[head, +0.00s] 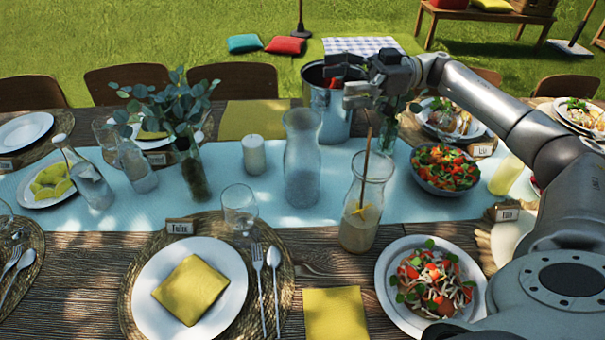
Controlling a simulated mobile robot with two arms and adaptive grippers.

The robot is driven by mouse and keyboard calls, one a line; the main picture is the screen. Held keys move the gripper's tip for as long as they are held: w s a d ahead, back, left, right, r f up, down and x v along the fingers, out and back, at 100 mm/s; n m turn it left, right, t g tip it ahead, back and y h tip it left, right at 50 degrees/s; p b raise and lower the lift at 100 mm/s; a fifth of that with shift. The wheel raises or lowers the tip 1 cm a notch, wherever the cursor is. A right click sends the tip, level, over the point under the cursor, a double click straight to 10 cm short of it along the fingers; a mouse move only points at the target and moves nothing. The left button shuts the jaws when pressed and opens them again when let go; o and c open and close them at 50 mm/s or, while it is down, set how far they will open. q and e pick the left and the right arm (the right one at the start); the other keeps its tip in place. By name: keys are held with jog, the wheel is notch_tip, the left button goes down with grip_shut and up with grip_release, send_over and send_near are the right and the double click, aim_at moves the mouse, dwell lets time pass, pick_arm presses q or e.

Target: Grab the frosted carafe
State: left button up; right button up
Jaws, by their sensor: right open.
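The frosted carafe (302,160) stands upright on the light blue runner near the middle of the table. It is pale and translucent, with a narrowed neck and a flared mouth. My right gripper (346,80) is open, above and to the right of the carafe's mouth, in front of or over the metal bucket (337,118). It looks apart from the carafe, and I see nothing held between its fingers. My left gripper is not in view.
A carafe of pale drink with a wooden stirrer (361,212) stands at the front right of the frosted one. A white candle (254,155) stands to its left. A salad bowl (445,170) is to the right. Glass bottles and a eucalyptus vase (192,170) are farther left.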

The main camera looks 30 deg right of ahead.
notch_tip(320, 180, down, 7)
jog(key=b, duration=0.6)
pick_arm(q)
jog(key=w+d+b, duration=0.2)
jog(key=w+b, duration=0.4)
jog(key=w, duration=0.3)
pick_arm(e)
jog(key=b, duration=0.2)
send_near(301, 164)
jog(key=w+f, duration=0.4)
jog(key=shift+x, duration=4.15)
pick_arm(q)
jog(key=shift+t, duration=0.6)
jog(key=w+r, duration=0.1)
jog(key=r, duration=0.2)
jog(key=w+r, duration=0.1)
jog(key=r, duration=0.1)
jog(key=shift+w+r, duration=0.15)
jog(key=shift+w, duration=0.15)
pick_arm(e)
jog(key=c, duration=1.6)
jog(key=shift+d+r, duration=0.1)
jog(key=shift+c, duration=0.7)
